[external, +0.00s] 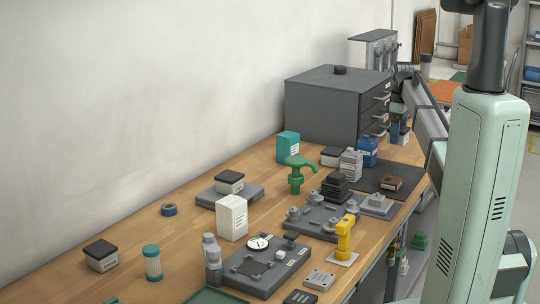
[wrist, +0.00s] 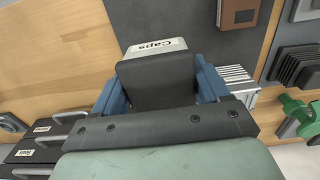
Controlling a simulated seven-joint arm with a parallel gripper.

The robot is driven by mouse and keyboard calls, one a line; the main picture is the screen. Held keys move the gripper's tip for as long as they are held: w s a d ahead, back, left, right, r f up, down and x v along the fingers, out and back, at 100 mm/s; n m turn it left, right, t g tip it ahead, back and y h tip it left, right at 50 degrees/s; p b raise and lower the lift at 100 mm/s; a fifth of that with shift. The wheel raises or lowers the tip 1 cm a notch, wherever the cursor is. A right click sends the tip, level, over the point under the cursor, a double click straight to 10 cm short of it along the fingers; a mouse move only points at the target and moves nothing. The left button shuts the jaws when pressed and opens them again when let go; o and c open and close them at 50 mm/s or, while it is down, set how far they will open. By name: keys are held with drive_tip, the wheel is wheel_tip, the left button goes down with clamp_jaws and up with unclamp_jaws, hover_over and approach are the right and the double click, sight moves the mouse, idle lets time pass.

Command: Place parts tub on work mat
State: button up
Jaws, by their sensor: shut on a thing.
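The parts tub, a pale box with a dark lid and a "Caps" label (wrist: 155,47), is held in my gripper (wrist: 155,88). The gripper's blue fingers are shut on its two sides. In the external view my gripper (external: 401,131) is small, beside the drawer cabinet, and the tub is mostly hidden there. The work mat (external: 408,172) is a flat dark grey sheet at the right of the bench. It also shows at the top of the wrist view (wrist: 180,22), beyond the tub. A small brown block (external: 390,183) lies on the mat.
The grey drawer cabinet (external: 325,105) stands at the back. A blue bottle (external: 367,152), a grey bottle (external: 350,164) and stacked black trays (external: 336,187) stand along the mat's left side. A silver fixture (external: 376,206) is at its near edge. Part of the mat is bare.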

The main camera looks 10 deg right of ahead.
sight(395, 171)
drive_tip(key=shift+f, duration=5)
drive_tip(key=shift+f, duration=0.1)
drive_tip(key=o, duration=1.1)
drive_tip(key=shift+o, duration=0.2)
wheel_tip(395, 171, up, 12)
drive_tip(key=shift+r, duration=0.15)
